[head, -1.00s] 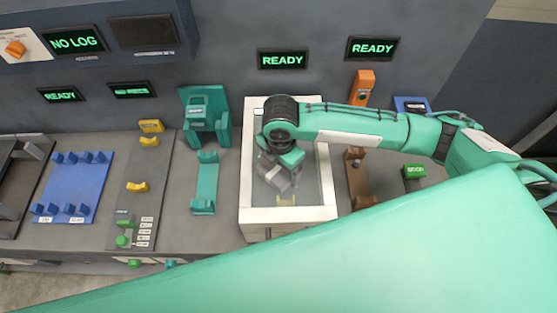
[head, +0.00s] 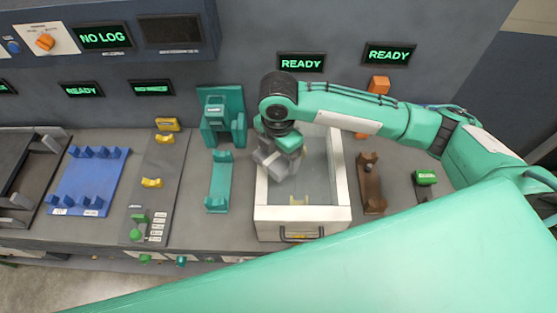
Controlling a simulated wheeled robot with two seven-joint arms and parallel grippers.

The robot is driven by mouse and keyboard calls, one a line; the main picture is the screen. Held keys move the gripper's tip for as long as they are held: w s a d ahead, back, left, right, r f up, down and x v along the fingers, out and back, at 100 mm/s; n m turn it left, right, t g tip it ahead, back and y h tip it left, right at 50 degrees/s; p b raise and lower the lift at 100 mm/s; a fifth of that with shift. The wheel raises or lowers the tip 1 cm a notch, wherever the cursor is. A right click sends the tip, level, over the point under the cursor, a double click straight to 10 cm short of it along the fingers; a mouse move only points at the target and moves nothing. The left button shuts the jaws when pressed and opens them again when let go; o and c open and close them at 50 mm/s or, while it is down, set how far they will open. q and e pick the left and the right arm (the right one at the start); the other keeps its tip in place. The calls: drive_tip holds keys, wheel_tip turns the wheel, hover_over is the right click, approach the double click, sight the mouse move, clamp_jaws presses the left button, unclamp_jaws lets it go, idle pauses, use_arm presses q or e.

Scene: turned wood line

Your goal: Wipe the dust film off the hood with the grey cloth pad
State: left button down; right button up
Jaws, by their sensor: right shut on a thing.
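The hood (head: 326,182) is a white-framed box with a clear top, standing on the bench in the middle of the head view. Its top looks faintly hazy; I cannot make out the edges of a dust film. My right gripper (head: 270,165) points down over the hood's left back part. It is shut on the grey cloth pad, which is mostly hidden by the grey fingers and cannot be told clearly from them. Whether the pad touches the top is not clear. My left gripper is not in view.
A teal stand (head: 219,180) is close to the hood's left, and a brown holder (head: 371,190) is to its right. Farther left are a grey panel with yellow cradles (head: 152,183) and a blue rack (head: 92,180). Screens (head: 302,62) line the back wall.

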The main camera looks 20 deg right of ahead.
drive_tip(key=shift+w+r, duration=0.15)
drive_tip(key=shift+r, duration=1.15)
drive_tip(key=shift+f, duration=0.1)
